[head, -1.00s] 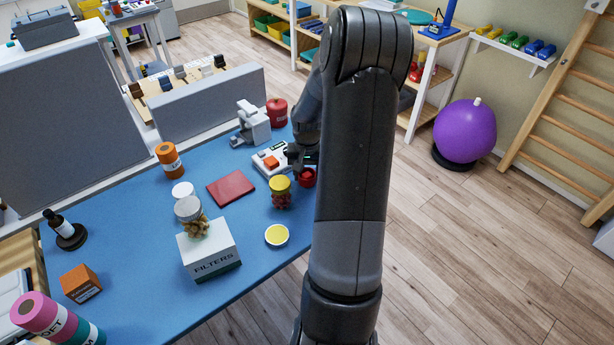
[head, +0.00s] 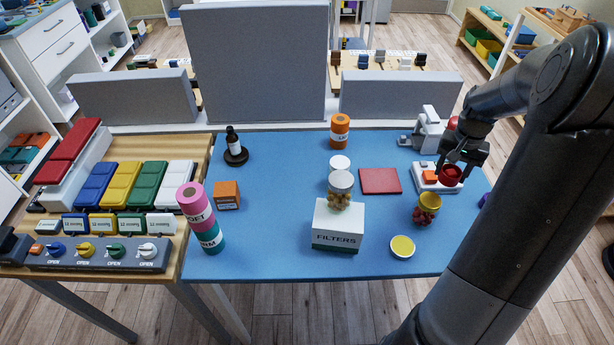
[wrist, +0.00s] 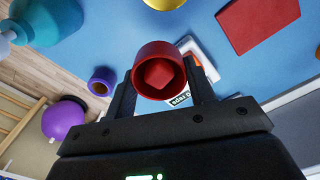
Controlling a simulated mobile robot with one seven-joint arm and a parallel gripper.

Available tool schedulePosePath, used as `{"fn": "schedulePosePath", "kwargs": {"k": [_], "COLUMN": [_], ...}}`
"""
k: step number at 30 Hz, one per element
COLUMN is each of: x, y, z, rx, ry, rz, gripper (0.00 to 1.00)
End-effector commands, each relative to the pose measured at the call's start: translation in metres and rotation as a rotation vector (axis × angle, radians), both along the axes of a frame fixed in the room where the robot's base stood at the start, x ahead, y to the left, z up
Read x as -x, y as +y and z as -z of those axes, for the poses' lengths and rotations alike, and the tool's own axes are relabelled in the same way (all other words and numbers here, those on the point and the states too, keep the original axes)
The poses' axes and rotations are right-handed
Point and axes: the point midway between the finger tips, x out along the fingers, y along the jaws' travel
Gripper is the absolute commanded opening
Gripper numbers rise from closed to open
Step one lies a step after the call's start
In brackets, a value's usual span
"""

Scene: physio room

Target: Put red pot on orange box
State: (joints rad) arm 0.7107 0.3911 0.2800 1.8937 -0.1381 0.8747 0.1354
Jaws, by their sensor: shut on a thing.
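A pink and teal roll stack (head: 192,203) stands close to the orange box. The white FILTERS box (head: 338,228) with a jar on top, a red pad (head: 380,181) and a jar of red pieces (head: 426,208) lie between box and gripper.

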Motion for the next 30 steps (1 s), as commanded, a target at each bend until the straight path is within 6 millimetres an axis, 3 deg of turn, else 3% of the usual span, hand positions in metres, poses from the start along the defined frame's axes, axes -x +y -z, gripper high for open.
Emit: {"fn": "schedulePosePath", "kwargs": {"k": [1, 6, 15, 23, 30], "x": [-0.013, -0.042, -0.073, -0.074, -0.056], "y": [0.021, 0.086, 0.208, 0.319, 0.416], "z": [-0.003, -0.012, -0.029, -0.043, -0.056], "rx": [0.001, 0.001, 0.002, 0.001, 0.0], "ry": [-0.002, -0.002, 0.0, 0.0, -0.001], "rz": [-0.063, -0.263, -0.612, -0.916, -1.184], "gripper": [0.26, 0.26, 0.26, 0.26, 0.26]}}
